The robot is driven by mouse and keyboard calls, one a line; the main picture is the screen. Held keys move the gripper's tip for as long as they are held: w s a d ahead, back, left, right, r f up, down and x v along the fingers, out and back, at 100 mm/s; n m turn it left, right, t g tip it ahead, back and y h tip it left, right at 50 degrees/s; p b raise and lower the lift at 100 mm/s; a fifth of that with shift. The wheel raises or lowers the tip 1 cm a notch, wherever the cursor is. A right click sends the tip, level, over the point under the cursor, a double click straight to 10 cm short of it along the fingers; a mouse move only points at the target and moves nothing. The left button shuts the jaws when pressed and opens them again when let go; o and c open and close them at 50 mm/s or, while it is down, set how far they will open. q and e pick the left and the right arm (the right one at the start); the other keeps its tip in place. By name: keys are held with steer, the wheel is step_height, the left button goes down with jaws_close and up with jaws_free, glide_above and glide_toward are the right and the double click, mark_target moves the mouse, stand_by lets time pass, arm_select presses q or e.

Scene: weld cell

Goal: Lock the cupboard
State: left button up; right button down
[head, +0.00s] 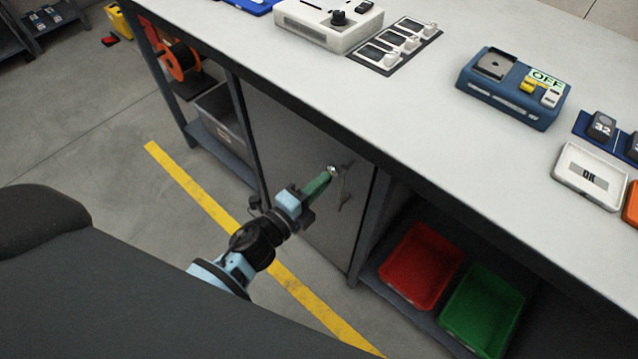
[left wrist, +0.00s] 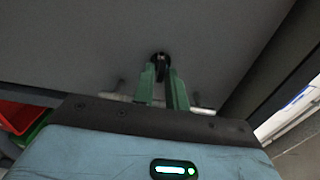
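The cupboard (head: 295,165) is a grey door under the workbench, and it looks closed. A small round metal lock (head: 332,170) sits near its upper right, and it also shows in the left wrist view (left wrist: 160,56). My left gripper (head: 328,176) reaches up to the lock. In the left wrist view its green fingers (left wrist: 161,75) stand close together on either side of a small dark key (left wrist: 160,71) at the lock, and they look closed on it. The fingers partly hide the key. My right gripper is not in view.
A door handle (head: 343,190) is beside the lock. The workbench top (head: 440,140) overhangs the door and carries several devices. A red bin (head: 421,266) and a green bin (head: 482,312) stand on the shelf at right. A yellow line (head: 195,196) crosses the open floor.

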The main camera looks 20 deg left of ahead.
arm_select(q)
steer(key=shift+o, duration=1.2)
steer(key=shift+s, duration=0.1)
steer(key=v, duration=0.7)
steer(key=shift+s, duration=0.3)
steer(key=shift+a, duration=0.1)
